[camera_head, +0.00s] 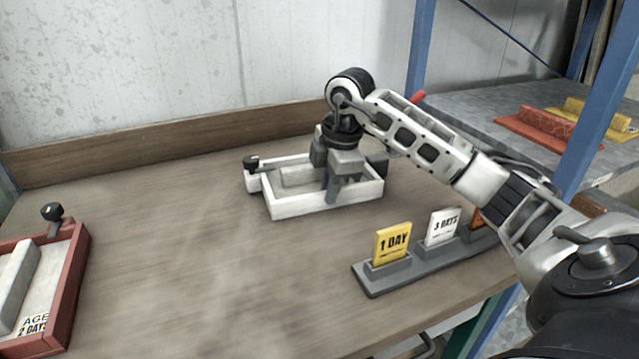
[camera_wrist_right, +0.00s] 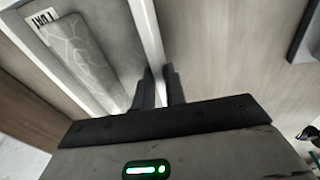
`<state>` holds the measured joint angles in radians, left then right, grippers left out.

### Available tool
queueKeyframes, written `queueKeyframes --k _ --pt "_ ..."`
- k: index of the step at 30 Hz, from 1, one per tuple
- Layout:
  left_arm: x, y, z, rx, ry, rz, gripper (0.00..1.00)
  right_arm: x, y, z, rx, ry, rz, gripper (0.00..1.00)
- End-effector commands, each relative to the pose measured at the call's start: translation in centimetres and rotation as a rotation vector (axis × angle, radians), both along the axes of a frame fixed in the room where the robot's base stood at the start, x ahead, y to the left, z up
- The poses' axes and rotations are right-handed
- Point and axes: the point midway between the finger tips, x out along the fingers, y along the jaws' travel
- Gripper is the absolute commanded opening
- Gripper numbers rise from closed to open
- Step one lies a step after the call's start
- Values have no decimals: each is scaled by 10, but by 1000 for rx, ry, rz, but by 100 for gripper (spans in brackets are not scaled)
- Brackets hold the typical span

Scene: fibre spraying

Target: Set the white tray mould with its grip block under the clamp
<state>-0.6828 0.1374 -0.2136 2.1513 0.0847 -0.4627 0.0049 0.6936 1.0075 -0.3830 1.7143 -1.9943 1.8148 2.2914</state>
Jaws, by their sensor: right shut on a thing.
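The white tray mould (camera_head: 318,204) lies on the wooden table in the middle of the head view. A grey slab (camera_head: 303,176) lies inside it; it also shows in the right wrist view (camera_wrist_right: 88,52) with a small lettered label (camera_wrist_right: 42,17) at its end. My right gripper (camera_head: 338,198) points down at the tray's right part. In the right wrist view its dark fingers (camera_wrist_right: 160,88) are shut on the tray's pale wall. A black-knobbed piece (camera_head: 254,164) stands at the tray's far left corner. I cannot make out which part is the grip block. My left gripper is out of view.
A red tray (camera_head: 73,285) with a black knob and an "AGE 2 DAYS" label lies at left. A grey rack (camera_head: 395,276) holds "1 DAY" and "3 DAYS" cards at the front right. Shelving with a blue post (camera_head: 418,45) stands at right. The table middle is clear.

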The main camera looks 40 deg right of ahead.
Motion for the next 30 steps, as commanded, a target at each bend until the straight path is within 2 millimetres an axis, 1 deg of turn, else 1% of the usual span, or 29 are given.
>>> queueKeyframes --k 8,14,15,19,23,24,26,27,30 --pt "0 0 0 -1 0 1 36 1 0 11 -1 -7 1 0" --pt "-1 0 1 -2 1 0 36 2 0 33 0 -11 1 0" --pt "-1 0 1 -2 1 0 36 -1 0 37 -1 -10 0 0" --pt "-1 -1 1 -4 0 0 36 -15 4 53 -3 -10 1 0" --pt "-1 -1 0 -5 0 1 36 -33 10 76 -4 -13 2 0" --pt "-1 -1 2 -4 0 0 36 -39 12 85 -4 -12 0 0" --pt "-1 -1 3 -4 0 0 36 -49 15 97 -4 -13 1 0" --pt "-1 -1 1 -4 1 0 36 -60 17 99 -7 -10 0 0" --pt "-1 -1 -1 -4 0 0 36 -81 24 107 -7 -9 -1 0"
